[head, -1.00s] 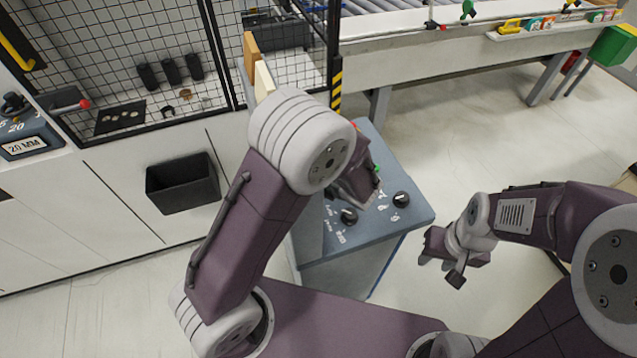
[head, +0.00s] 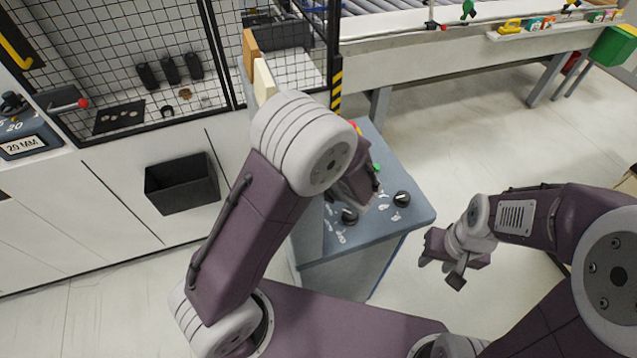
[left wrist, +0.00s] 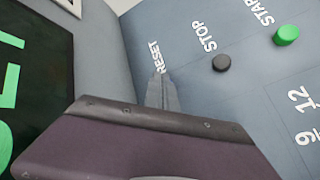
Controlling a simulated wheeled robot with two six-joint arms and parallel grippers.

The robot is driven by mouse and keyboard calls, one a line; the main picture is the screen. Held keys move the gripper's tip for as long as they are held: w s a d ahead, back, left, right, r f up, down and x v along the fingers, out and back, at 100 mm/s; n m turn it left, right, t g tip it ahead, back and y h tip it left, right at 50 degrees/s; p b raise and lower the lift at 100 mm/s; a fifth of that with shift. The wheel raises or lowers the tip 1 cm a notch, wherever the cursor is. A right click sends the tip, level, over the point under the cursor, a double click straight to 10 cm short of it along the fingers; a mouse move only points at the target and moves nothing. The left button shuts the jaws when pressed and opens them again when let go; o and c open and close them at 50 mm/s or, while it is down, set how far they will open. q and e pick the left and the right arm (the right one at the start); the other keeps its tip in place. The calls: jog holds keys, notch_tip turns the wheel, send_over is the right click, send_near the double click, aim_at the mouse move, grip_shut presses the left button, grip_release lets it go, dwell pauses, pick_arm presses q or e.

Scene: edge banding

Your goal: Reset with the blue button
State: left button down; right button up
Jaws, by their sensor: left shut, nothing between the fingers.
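The control console (head: 400,222) stands beyond my base, its sloped top printed with white labels. In the left wrist view, the RESET label (left wrist: 154,57) lies right by the tips of my left gripper (left wrist: 162,84). Its fingers are shut together, empty, and point down at the panel. No blue button shows; the fingers and gripper body cover the panel just below the label. Whether the tips touch anything cannot be told. In the head view my left arm hides much of the console. My right gripper (head: 436,264) hangs to the right of the console, fingers apart and empty.
On the panel are a dark STOP button (left wrist: 221,63), a green START button (left wrist: 286,35) and black knobs (head: 402,199). A display with green characters (left wrist: 30,80) is close on the left. A mesh cage and black bin (head: 182,184) stand left; floor is clear at right.

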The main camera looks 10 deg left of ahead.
pick_arm(q)
jog(key=shift+f, duration=0.25)
dwell(0.4)
jog(key=shift+r+p, duration=0.75)
jog(key=shift+r, duration=0.15)
notch_tip(320, 180, up, 5)
jog(key=p, duration=0.5)
jog(key=shift+r, duration=0.1)
dwell(0.4)
